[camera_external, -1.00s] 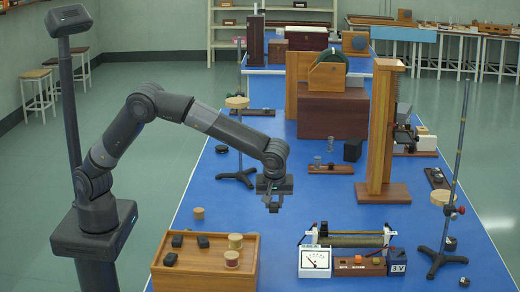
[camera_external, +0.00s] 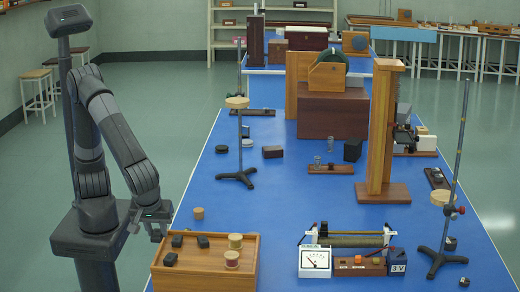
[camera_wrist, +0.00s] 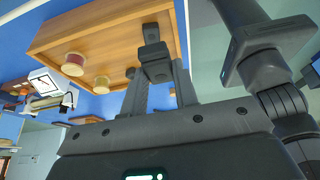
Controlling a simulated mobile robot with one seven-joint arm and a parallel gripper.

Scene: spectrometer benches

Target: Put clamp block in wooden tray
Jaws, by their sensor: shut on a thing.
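My gripper (camera_external: 155,232) hangs just left of the wooden tray (camera_external: 205,282) in the external view, by my base. In the wrist view my gripper (camera_wrist: 158,78) is shut on a small dark block, the clamp block (camera_wrist: 155,62), which is clear of the tray floor. In the external view the held block is too small to make out well. The wooden tray (camera_wrist: 105,38) fills the upper wrist view. In the tray lie dark blocks (camera_external: 170,259) (camera_external: 202,242) and two spools, one plain (camera_external: 235,241) and one reddish (camera_external: 232,259).
A cork-like cylinder (camera_external: 198,213) stands on the blue table behind the tray. A white meter (camera_external: 314,262) and a coil apparatus (camera_external: 350,240) stand to the tray's right. A ring stand (camera_external: 238,175) is farther back.

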